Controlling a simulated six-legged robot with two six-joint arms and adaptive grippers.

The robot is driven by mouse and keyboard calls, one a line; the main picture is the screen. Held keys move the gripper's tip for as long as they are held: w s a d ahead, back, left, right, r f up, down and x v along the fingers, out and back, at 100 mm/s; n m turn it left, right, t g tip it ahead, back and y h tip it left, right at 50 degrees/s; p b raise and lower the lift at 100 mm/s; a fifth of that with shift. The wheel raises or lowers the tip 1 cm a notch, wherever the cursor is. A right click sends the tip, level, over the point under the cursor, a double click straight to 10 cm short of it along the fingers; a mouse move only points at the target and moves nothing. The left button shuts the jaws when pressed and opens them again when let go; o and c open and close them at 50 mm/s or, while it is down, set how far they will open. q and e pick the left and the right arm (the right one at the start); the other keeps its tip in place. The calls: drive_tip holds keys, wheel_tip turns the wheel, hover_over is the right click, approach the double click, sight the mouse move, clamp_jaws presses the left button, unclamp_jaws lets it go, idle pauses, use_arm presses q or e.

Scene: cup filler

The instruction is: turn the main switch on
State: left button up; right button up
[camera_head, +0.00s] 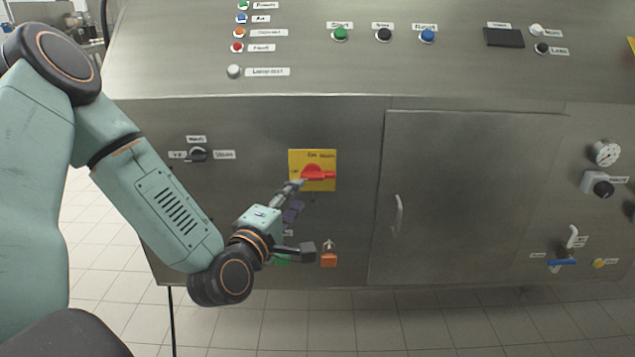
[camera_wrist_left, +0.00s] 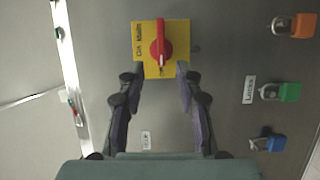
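The main switch is a red rotary handle (camera_head: 318,173) on a yellow plate (camera_head: 327,156) on the machine's front panel. Its handle lies roughly horizontal in the head view. In the left wrist view the red handle (camera_wrist_left: 157,48) runs up and down the picture, along the plate's lettering. My left gripper (camera_head: 300,195) is just below and left of the switch. In the left wrist view its two fingers (camera_wrist_left: 155,75) are spread apart near the plate's lower edge, with nothing between them. Contact with the handle cannot be told. My right gripper is not in view.
An orange padlock-like piece (camera_head: 328,260) and a green one (camera_head: 282,260) hang below the switch; a blue one (camera_wrist_left: 275,143) shows in the wrist view. A black selector knob (camera_head: 197,154) is to the left. A cabinet door with a handle (camera_head: 398,214) is to the right.

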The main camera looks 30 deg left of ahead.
sight(310, 179)
use_arm(q)
drive_tip(key=w, duration=0.2)
drive_tip(key=w+a+b, duration=0.1)
drive_tip(key=w, duration=0.1)
drive_tip(key=w+a+b, duration=0.1)
drive_tip(key=w, duration=0.2)
drive_tip(key=shift+w+f, duration=0.1)
drive_tip(key=shift+f, duration=0.1)
drive_tip(key=shift+w+d+r, duration=0.15)
drive_tip(key=shift+d, duration=0.05)
drive_tip(key=shift+c, duration=0.2)
drive_tip(key=shift+a, duration=0.1)
drive_tip(key=shift+c, duration=0.7)
clamp_jaws()
